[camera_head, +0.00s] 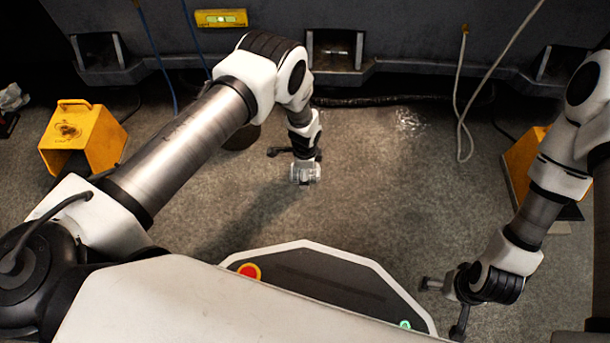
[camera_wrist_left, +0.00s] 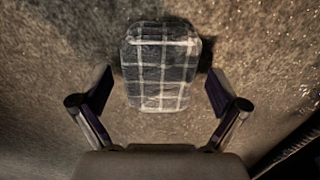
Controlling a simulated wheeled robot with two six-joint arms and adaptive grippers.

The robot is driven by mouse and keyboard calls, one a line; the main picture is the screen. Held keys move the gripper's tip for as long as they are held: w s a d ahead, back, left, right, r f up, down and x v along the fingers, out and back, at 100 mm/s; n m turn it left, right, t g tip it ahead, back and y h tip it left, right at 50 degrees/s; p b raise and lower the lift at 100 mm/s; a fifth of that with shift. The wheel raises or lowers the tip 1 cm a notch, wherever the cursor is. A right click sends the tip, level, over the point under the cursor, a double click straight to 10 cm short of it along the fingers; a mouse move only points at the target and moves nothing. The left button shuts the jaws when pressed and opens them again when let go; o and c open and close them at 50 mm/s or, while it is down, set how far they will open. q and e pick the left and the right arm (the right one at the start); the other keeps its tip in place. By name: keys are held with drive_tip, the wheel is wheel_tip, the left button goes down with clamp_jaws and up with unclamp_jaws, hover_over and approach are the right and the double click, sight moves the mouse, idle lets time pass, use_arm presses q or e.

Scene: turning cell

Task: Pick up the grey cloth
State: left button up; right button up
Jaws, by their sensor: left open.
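The grey cloth (camera_wrist_left: 161,62) is a folded, dark grey pad with white check lines, lying on the rough grey floor in the left wrist view. In the head view it shows small (camera_head: 305,173), just below my left gripper (camera_head: 296,153). In the left wrist view my left gripper (camera_wrist_left: 160,103) is open and empty, its two fingers spread wider than the cloth. The cloth lies ahead of the fingers, centred between them, and apart from both. My right gripper (camera_head: 446,304) is open and empty above the floor at the lower right of the head view.
A yellow box-like object (camera_head: 82,137) stands at the left, and another (camera_head: 521,165) is partly behind my right arm. A dark machine base (camera_head: 420,40) runs along the back. A pale cable (camera_head: 460,110) hangs there. The floor right of the cloth is clear.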

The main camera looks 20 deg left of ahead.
use_arm(q)
drive_tip(key=shift+r, duration=0.15)
drive_tip(key=c, duration=1.2)
use_arm(e)
drive_tip(key=shift+r, duration=0.1)
